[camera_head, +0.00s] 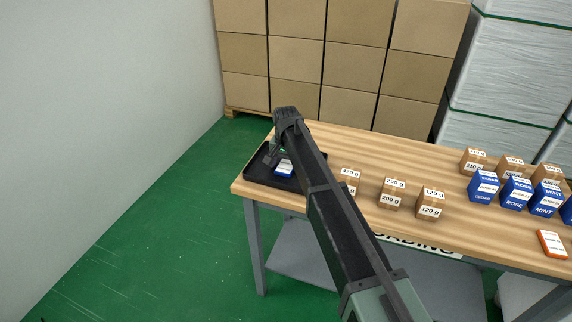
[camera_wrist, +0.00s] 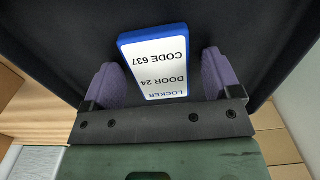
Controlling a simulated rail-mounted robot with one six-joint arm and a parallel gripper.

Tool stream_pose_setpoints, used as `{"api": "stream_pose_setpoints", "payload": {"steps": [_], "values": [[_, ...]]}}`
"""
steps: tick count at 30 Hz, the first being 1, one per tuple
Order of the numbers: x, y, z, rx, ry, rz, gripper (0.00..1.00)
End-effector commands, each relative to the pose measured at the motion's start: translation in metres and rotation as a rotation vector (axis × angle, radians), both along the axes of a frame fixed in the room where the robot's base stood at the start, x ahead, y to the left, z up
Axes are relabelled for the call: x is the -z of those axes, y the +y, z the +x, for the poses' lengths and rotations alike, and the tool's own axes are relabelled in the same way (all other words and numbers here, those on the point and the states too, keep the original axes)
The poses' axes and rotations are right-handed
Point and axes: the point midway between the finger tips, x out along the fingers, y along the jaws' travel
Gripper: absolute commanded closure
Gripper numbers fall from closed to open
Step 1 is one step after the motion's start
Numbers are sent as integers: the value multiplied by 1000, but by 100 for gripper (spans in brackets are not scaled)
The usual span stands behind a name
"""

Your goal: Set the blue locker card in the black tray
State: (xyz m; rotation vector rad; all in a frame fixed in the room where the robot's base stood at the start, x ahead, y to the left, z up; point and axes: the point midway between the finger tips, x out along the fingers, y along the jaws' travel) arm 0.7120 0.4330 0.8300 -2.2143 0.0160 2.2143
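The blue locker card (camera_head: 284,168) lies in the black tray (camera_head: 258,172) at the left end of the wooden table. In the wrist view, the card (camera_wrist: 153,62) shows its white label reading locker, door 24, code 637, against the dark tray floor (camera_wrist: 60,45). My gripper (camera_wrist: 168,80) has its two purple fingers spread on either side of the card's near part. A gap shows between the card and the right finger; the left finger is close to the card's edge. In the head view my arm hides part of the tray.
Several brown weight boxes (camera_head: 393,193) stand right of the tray on the table (camera_head: 450,225). Blue boxes (camera_head: 483,187) and an orange-white card (camera_head: 552,243) are farther right. Stacked cartons (camera_head: 295,50) stand behind, and a grey wall (camera_head: 100,100) rises at the left.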

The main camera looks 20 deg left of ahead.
Motion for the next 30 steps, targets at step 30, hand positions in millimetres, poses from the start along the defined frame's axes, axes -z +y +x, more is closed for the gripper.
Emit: {"api": "stream_pose_setpoints", "payload": {"steps": [30], "values": [[-127,0,0,0,0,0,16]]}}
